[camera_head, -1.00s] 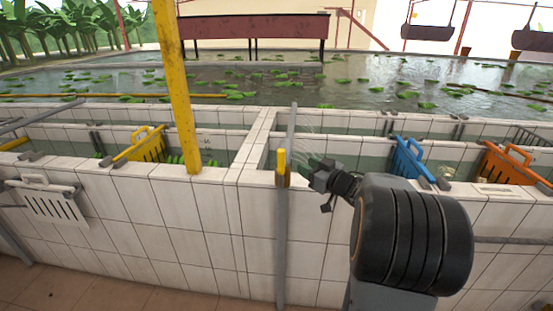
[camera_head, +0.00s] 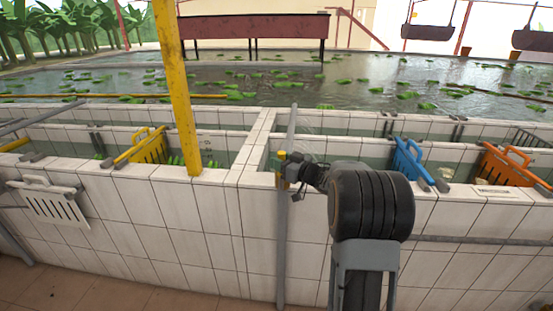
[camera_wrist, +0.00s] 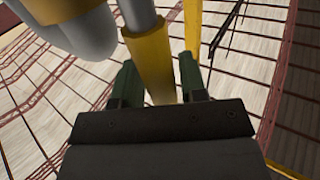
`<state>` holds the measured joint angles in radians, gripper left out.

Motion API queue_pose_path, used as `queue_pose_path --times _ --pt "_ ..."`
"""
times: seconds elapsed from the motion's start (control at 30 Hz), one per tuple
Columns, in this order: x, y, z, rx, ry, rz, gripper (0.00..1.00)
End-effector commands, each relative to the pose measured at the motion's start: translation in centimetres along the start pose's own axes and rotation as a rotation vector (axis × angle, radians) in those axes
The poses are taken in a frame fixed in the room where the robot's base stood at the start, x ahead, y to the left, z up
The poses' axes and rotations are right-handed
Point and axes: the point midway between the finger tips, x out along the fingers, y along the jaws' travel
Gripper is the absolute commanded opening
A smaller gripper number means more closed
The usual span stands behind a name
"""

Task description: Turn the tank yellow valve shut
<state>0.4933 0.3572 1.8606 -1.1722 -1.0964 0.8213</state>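The yellow valve handle (camera_head: 281,156) is on the grey upright pipe (camera_head: 282,240) at the front of the tiled tank wall. Its lower part is hidden behind my gripper (camera_head: 289,170) in the head view. In the wrist view the yellow handle (camera_wrist: 150,60) runs between the two dark green fingers of my gripper (camera_wrist: 158,68). The fingers stand apart, with a visible gap on the right side of the handle. I cannot tell whether the left finger touches it.
A yellow post (camera_head: 178,90) stands to the left. A yellow basket (camera_head: 150,146), a blue basket (camera_head: 409,158) and an orange basket (camera_head: 505,165) sit in the tank channels. A white slotted basket (camera_head: 50,203) hangs on the front wall. The tiled wall (camera_head: 180,225) lies close ahead.

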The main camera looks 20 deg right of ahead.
Motion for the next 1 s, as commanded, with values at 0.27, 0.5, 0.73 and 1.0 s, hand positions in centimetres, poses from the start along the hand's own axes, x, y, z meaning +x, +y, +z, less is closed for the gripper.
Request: queue_pose_path --times 0.27,0.5,0.73,1.0 --pt "1.6 0.0 0.0 -0.001 0.000 0.000 0.39" --pt "1.6 0.0 0.0 -0.001 0.000 0.000 0.39" --pt "1.6 0.0 0.0 -0.001 0.000 0.000 0.21" --pt "1.6 0.0 0.0 -0.001 0.000 0.000 0.00"
